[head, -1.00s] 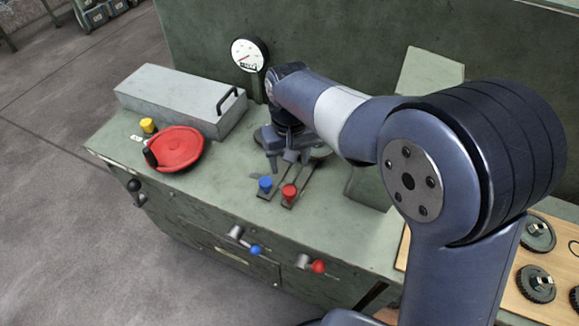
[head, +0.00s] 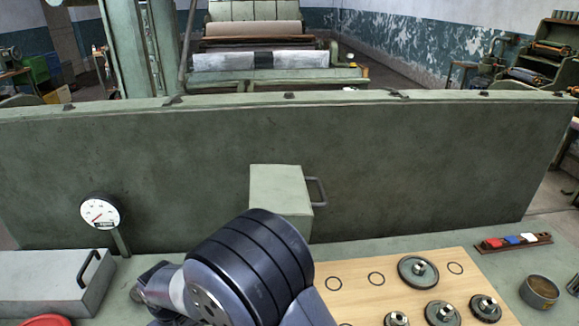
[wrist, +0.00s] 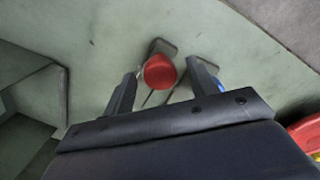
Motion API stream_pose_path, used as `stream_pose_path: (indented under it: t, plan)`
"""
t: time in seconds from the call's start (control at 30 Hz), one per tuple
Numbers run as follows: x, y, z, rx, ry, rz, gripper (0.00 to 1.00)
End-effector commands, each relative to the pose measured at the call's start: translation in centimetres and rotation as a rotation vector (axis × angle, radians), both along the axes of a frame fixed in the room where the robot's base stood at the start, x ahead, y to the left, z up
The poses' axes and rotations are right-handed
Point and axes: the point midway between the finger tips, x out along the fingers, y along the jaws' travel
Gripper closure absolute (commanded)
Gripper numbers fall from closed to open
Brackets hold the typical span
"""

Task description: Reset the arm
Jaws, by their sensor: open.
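My gripper (wrist: 162,70) shows in the wrist view with its two dark fingers spread apart. A red knob (wrist: 160,72) on a slotted plate appears between the fingertips. I cannot tell how far below them it lies, and nothing is visibly held. A blue knob (wrist: 220,86) is partly hidden behind the right finger. In the head view my arm is folded low at the bottom centre, and my gripper is out of the picture.
A gauge (head: 100,212) and a grey lidded box (head: 50,280) stand at left. A pale green box with a handle (head: 280,187) stands against the tall green panel (head: 420,160). A wooden board (head: 375,300) with gears, a fuse-like rack (head: 513,243) and a round tin (head: 540,291) lie at right.

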Motion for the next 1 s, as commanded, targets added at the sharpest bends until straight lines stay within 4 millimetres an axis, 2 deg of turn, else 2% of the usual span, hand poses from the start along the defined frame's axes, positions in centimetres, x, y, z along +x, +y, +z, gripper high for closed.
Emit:
stream_pose_path:
  t: [0.2, 0.43, 0.77, 1.0]
  plan:
    - [0.4, -2.6, 0.1, 0.000, 0.000, 0.076, 0.44]
    - [0.5, -3.4, 0.1, 0.001, -0.001, 0.105, 0.44]
    - [0.5, -3.2, 0.1, 0.001, -0.001, 0.103, 0.44]
    - [0.1, -0.8, 0.0, 0.002, -0.001, 0.035, 0.44]
